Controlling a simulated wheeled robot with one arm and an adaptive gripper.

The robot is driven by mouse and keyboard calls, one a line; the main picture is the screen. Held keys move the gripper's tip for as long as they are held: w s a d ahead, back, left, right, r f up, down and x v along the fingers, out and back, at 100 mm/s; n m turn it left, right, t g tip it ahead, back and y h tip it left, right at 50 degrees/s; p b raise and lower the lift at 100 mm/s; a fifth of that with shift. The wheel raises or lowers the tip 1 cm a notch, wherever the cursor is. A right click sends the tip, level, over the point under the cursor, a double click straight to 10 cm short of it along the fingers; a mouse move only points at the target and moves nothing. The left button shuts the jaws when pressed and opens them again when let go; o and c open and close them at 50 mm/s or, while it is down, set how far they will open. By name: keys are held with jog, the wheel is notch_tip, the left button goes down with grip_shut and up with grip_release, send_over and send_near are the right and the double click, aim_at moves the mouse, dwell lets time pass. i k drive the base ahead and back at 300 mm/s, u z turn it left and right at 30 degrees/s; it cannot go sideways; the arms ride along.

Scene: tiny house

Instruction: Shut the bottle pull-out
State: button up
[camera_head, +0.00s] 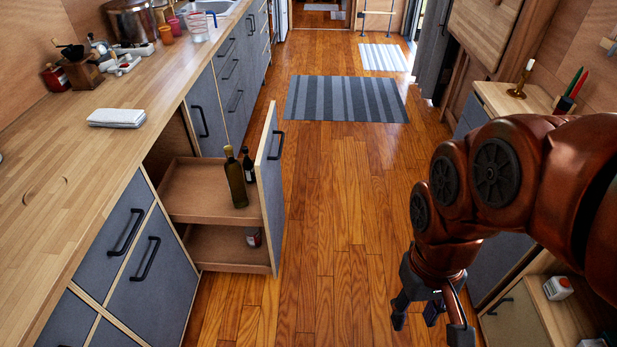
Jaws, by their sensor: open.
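The bottle pull-out (213,207) stands out from the left counter, with its grey front panel (271,190) well into the aisle. A black handle (277,145) is on the upper outer face of that panel. On its upper shelf stand a tall olive-green bottle (235,181) and a dark bottle (248,163). A small can or jar (253,237) sits on the lower shelf, partly hidden by the panel. My gripper (430,326) is open and empty, low at the right, pointing down. It is apart from the pull-out, with bare floor between them.
Wooden floor (335,215) is clear along the aisle, with a striped rug (345,99) farther on. Closed grey drawers (150,270) flank the pull-out. A folded white cloth (117,117) lies on the counter. A cabinet with a candle holder (517,91) stands at right behind my arm.

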aim_at(194, 192)
jog(key=i, duration=1.1)
jog(key=u, duration=0.75)
jog(key=k, duration=1.3)
jog(key=u, duration=0.8)
jog(key=i, duration=1.3)
jog(key=z, duration=0.4)
